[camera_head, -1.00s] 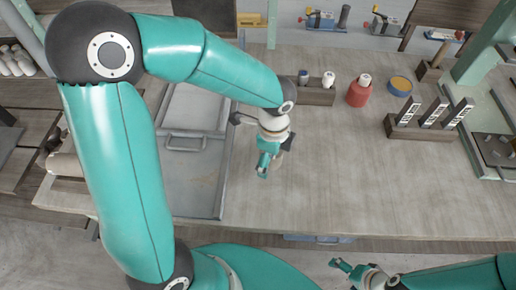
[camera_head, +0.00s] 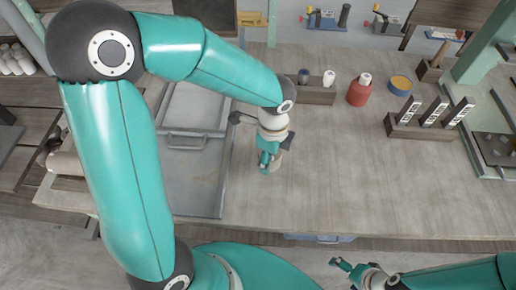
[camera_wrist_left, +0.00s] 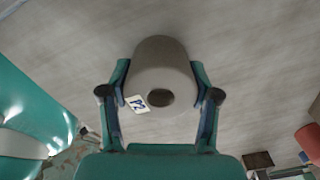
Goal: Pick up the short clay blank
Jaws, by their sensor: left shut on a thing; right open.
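The short clay blank (camera_wrist_left: 165,65) is a grey-brown cylinder with a dark round hole in its near end and a small white tag marked "P2". In the left wrist view it sits between both fingers of my left gripper (camera_wrist_left: 160,100), which is shut on it. In the head view my left gripper (camera_head: 267,162) is low over the workbench, and the blank is mostly hidden by the fingers and wrist. I cannot tell whether the blank touches the bench. My right gripper (camera_head: 344,272) is open and empty, off the bench's front edge.
A grey metal tray (camera_head: 190,190) lies just left of my left gripper. Behind it are a wooden holder (camera_head: 316,96), a red container (camera_head: 358,95) and a blue-rimmed yellow round (camera_head: 399,86). A rack with labelled pieces (camera_head: 415,132) stands at right. The front middle bench (camera_head: 350,195) is clear.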

